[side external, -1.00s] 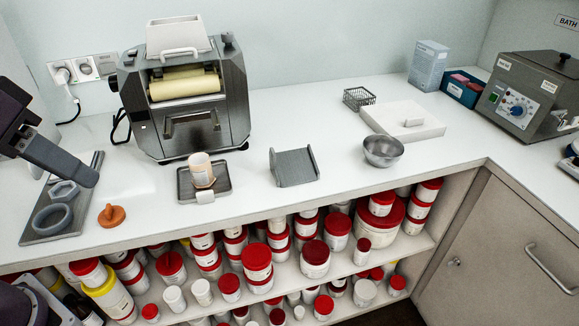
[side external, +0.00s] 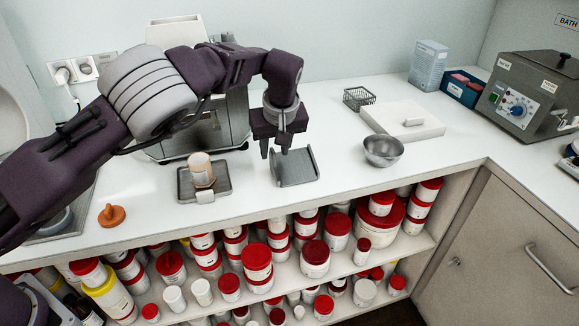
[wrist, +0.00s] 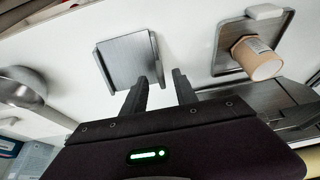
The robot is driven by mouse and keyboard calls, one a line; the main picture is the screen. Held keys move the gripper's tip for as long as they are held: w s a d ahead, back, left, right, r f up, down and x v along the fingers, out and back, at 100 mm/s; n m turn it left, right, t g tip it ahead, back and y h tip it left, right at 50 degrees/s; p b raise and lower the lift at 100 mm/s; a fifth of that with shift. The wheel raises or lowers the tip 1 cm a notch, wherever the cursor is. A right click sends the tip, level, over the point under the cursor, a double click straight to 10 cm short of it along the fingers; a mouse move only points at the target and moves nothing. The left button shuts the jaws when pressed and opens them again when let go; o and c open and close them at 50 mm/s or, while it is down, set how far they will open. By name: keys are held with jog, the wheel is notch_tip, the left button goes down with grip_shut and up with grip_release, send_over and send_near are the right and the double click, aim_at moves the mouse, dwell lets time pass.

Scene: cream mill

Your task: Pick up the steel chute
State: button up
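The steel chute (side external: 298,172) is a grey brushed-metal tray with raised side walls, lying on the white bench near its front edge. It also shows in the wrist view (wrist: 125,62), at upper left of the fingers. My gripper (side external: 275,153) points down over the chute's back left part, with its fingers apart and nothing between them. In the wrist view the open fingertips (wrist: 160,76) are beside one side wall of the chute. I cannot tell whether a finger touches it.
The steel mill (side external: 237,122) is behind. A metal bowl (side external: 383,151) and white slab (side external: 425,125) are to the right. An orange stopper (side external: 111,216) lies at the left.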

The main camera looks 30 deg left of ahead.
aim_at(273, 152)
jog(key=x, duration=0.3)
jog(key=shift+a+f, duration=0.1)
jog(key=shift+a, duration=0.05)
grip_shut()
dwell(1.2)
